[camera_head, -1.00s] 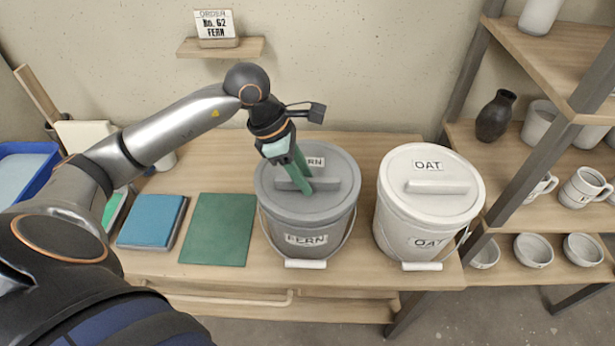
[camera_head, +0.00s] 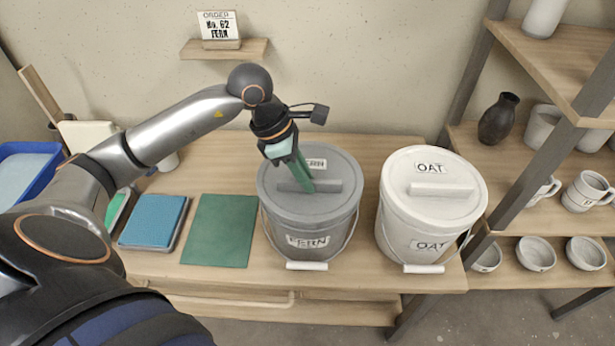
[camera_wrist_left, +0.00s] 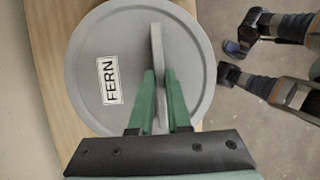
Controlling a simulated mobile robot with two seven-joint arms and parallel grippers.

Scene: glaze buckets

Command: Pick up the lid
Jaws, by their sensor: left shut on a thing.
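The grey lid (camera_head: 340,170) marked FERN sits on the grey FERN bucket (camera_head: 310,222) on the wooden table. Its bar handle (camera_head: 328,186) runs across the top. My left gripper (camera_head: 308,184) comes down from above and is shut on this handle. In the left wrist view the green fingers (camera_wrist_left: 162,92) lie on both sides of the handle (camera_wrist_left: 158,50), with the lid (camera_wrist_left: 88,65) under them. The lid appears seated on the bucket, with no gap that I can see. My right gripper is not in the head view; dark parts of my own body show in the left wrist view.
A white OAT bucket (camera_head: 418,215) with its lid on stands close to the right. A green mat (camera_head: 221,230) and a blue pad in a tray (camera_head: 153,221) lie to the left. A shelf with pottery (camera_head: 555,185) is at the right. An order card (camera_head: 218,27) stands on a wall ledge.

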